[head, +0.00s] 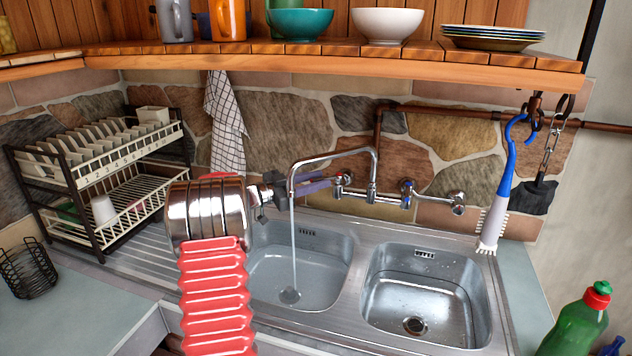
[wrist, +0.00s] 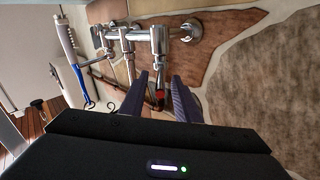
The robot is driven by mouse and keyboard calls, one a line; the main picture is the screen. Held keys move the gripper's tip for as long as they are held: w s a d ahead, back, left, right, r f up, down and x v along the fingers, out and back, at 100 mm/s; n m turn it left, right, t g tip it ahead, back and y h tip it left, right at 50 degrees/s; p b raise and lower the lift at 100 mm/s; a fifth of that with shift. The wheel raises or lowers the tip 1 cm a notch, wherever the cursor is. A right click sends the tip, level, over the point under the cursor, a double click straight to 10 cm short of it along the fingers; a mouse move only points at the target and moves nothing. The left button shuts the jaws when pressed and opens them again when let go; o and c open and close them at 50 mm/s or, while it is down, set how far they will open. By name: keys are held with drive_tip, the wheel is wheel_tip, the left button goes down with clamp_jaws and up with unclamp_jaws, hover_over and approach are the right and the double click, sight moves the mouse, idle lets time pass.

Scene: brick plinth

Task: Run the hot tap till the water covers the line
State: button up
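The hot tap (head: 343,181), marked red, is on the wall behind the left basin. Its red part (wrist: 159,97) shows between my fingers in the wrist view. My gripper (head: 325,184) reaches to this tap from the left. Its two dark fingers (wrist: 164,85) stand apart, one on each side of the tap, with gaps showing; contact cannot be told. A stream of water (head: 294,245) falls from the chrome spout (head: 330,154) into the left basin (head: 334,262), near its drain. Water seems to lie in this basin, but its level is hard to read. I cannot make out a line.
A blue-marked tap (head: 407,189) stands right of the hot tap. The right basin (head: 455,290) has droplets and an open view of its drain. A blue-and-white brush (head: 502,200) hangs at right. A shelf (head: 330,67) with bowls runs above; a dish rack (head: 100,180) stands left.

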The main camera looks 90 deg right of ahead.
drive_tip(key=shift+c, duration=0.5)
clamp_jaws()
